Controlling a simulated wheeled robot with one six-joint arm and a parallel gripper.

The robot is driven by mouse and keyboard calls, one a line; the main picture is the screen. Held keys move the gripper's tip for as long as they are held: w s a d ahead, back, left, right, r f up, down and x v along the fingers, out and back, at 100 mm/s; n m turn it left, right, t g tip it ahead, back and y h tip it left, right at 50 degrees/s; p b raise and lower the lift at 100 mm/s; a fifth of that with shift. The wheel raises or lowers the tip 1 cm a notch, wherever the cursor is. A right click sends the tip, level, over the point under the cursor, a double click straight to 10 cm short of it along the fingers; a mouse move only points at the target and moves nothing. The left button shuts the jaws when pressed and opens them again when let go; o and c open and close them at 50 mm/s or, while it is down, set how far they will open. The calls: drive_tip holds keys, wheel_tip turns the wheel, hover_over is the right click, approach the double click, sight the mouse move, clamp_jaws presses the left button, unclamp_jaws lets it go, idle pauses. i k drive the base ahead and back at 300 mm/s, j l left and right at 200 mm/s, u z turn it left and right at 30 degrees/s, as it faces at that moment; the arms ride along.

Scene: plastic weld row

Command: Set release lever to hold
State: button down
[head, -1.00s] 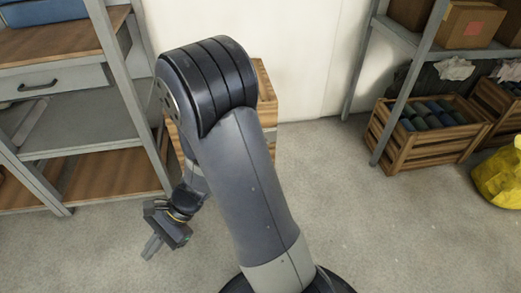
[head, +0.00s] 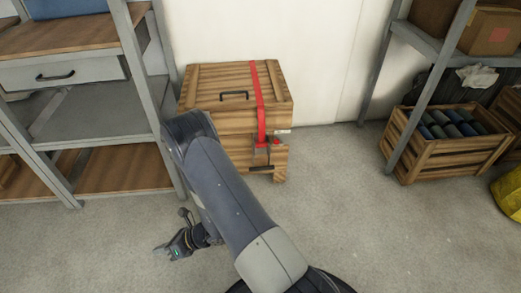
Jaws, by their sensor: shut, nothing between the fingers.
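A slatted wooden crate (head: 205,116) with a lid stands against the back wall, and a red strap (head: 258,92) runs over its lid and down the front. Where the strap ends, a small fitting with a red knob (head: 276,142) shows on the front. It may be the release lever, but it is too small to tell its setting. My gripper (head: 162,251) is shut and empty, low over the floor to the left of and nearer than the crate. My arm hides the crate's lower left part.
A grey metal shelf unit (head: 143,95) with wooden boards stands close on the left. Another rack (head: 425,110) stands on the right, with a slatted crate of dark rolls (head: 433,160) and a yellow item (head: 508,190). The floor (head: 345,190) between crate and right rack is clear.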

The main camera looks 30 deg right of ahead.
sight(276, 141)
drive_tip(key=i+j, duration=0.1)
drive_tip(key=i, duration=0.7)
drive_tip(key=z, duration=2.45)
